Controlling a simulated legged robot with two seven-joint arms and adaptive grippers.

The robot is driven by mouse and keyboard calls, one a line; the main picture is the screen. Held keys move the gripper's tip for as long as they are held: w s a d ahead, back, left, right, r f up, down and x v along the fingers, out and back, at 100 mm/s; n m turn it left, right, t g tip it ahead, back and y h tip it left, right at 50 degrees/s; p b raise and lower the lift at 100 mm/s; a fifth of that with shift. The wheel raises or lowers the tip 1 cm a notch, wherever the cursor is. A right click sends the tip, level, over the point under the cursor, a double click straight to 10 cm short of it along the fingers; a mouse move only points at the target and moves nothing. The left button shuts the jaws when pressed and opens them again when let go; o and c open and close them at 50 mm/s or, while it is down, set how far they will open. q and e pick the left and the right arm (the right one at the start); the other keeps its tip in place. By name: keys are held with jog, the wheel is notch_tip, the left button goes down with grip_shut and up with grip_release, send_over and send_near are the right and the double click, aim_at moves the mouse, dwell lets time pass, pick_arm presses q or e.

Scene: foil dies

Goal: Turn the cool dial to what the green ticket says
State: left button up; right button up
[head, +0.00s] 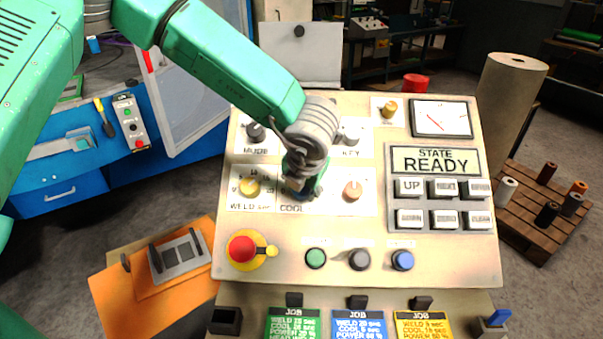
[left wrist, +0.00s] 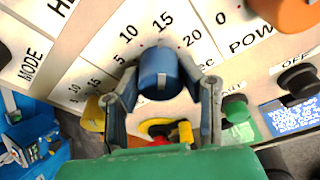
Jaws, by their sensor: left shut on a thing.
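My left gripper (head: 304,188) is over the cool dial, in the middle of the dial row on the sloped panel. In the left wrist view the cool dial is a blue knob (left wrist: 157,68) between the fingertips (left wrist: 163,84), which are shut on it. Scale numbers 5, 10, 15 and 20 show around it. A small pale mark shows on the knob, but I cannot tell which number it points to. The green ticket (head: 292,325) is at the panel's lower front. It has WELD, COOL and POWER lines; its cool number is too small to read surely. My right gripper is not in view.
The yellow weld dial (head: 250,188) is left of the cool dial and an orange-brown dial (head: 352,191) right. A red stop button (head: 242,250) and green, black and blue buttons lie below. Blue (head: 359,325) and yellow (head: 422,325) tickets stand beside the green one.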

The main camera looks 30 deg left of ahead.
pick_arm(q)
jog(key=shift+w+r+m+p, duration=0.25)
jog(key=shift+r+m+p, duration=0.1)
jog(key=shift+m+p, duration=0.45)
jog(key=shift+f+m+y+p, duration=0.1)
jog(key=shift+m+y+p, duration=0.25)
jog(key=shift+m, duration=1.45)
jog(key=shift+d+f+m+t+y, duration=0.1)
jog(key=shift+m+t+y, duration=0.15)
jog(key=shift+m, duration=0.65)
jog(key=shift+f+m+t+y, duration=0.15)
jog(key=shift+m+y, duration=0.15)
jog(key=shift+m, duration=0.6)
jog(key=shift+r, duration=0.1)
jog(key=o, duration=1.1)
jog(key=shift+o, duration=0.2)
jog(key=shift+d, duration=0.1)
